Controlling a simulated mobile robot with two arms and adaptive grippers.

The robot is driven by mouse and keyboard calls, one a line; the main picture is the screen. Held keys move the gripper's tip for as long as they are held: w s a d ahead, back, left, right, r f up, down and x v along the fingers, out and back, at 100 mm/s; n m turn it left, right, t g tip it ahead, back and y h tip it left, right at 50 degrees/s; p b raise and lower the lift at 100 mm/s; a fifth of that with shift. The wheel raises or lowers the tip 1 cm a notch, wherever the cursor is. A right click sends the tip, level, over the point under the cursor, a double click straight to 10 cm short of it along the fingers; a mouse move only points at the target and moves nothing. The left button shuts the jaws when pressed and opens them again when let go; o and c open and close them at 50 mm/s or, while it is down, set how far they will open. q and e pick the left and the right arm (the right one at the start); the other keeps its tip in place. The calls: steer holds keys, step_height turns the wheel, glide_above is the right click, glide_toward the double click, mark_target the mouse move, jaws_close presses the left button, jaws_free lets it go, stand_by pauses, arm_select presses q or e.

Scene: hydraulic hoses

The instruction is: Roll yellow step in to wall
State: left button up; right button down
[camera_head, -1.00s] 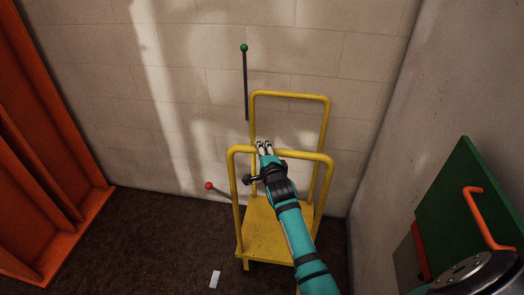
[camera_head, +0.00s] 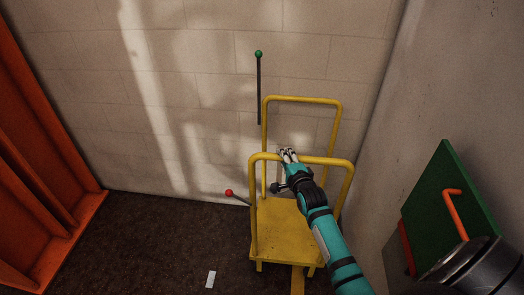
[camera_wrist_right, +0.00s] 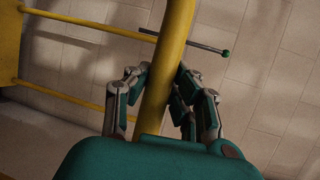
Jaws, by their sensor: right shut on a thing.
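The yellow step (camera_head: 290,232) is a wheeled yellow frame with a flat low platform and two raised tube hoops. It stands upright on the dark floor, its far hoop (camera_head: 302,99) close to the block wall (camera_head: 200,95); I cannot tell if they touch. My right gripper (camera_head: 289,153) is shut on the top bar of the near hoop. In the right wrist view the yellow bar (camera_wrist_right: 167,65) runs between the fingers of the gripper (camera_wrist_right: 160,95). My left gripper is in neither view.
A lever with a green knob (camera_head: 258,54) and one with a red knob (camera_head: 229,193) stand by the wall, left of the step. An orange structure (camera_head: 40,170) is at left. A green panel with an orange handle (camera_head: 453,205) is at right. A small white piece (camera_head: 211,279) lies on the floor.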

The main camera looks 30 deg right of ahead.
mark_target(313, 163)
steer(key=s+d, duration=0.1)
steer(key=d, duration=0.1)
steer(key=s+d, duration=0.4)
steer(key=shift+s+d+f+p, duration=0.15)
steer(key=shift+d+p, duration=0.15)
steer(key=shift+d, duration=0.1)
steer(key=c, duration=1.1)
jaws_free()
steer(key=v, duration=1.2)
steer(key=shift+a, duration=0.1)
